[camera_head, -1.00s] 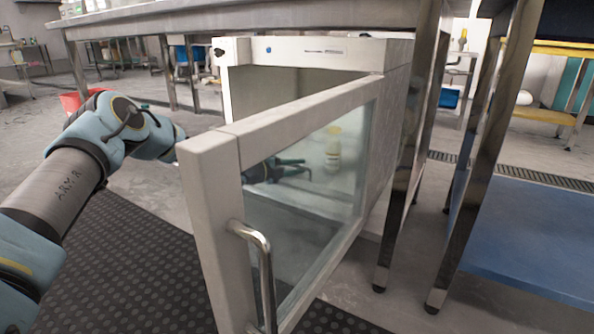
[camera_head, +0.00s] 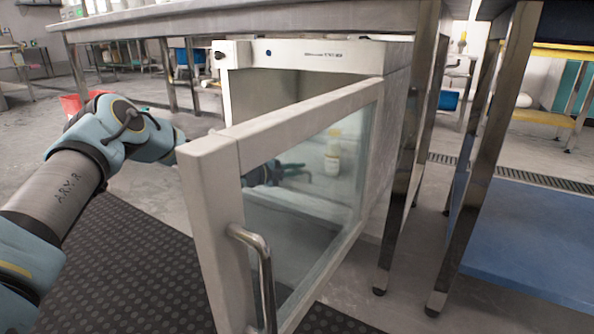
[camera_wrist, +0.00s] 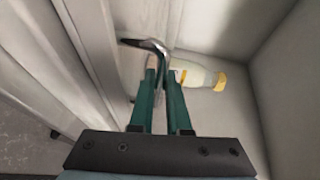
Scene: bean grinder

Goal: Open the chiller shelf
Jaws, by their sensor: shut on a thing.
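The chiller (camera_head: 310,50) is a white cabinet under a metal table. Its glass door (camera_head: 205,175) is swung wide open toward me, with a curved metal handle (camera_head: 262,265) on the face toward me. My gripper (camera_head: 295,170) shows dimly through the glass, on the far side of the door. In the wrist view my gripper (camera_wrist: 160,75) has its green fingers close together at a shiny curved metal bar (camera_wrist: 150,44). The bar's lower part is hidden by the fingers. A pale bottle with a yellow cap (camera_wrist: 200,78) is beyond the fingertips; it also shows through the glass (camera_head: 333,150).
Metal table legs (camera_head: 405,190) stand close to the right of the chiller. A blue low shelf (camera_head: 530,240) is farther right. A dark studded mat (camera_head: 120,260) covers the floor in front. A red bin (camera_head: 70,102) is behind my arm.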

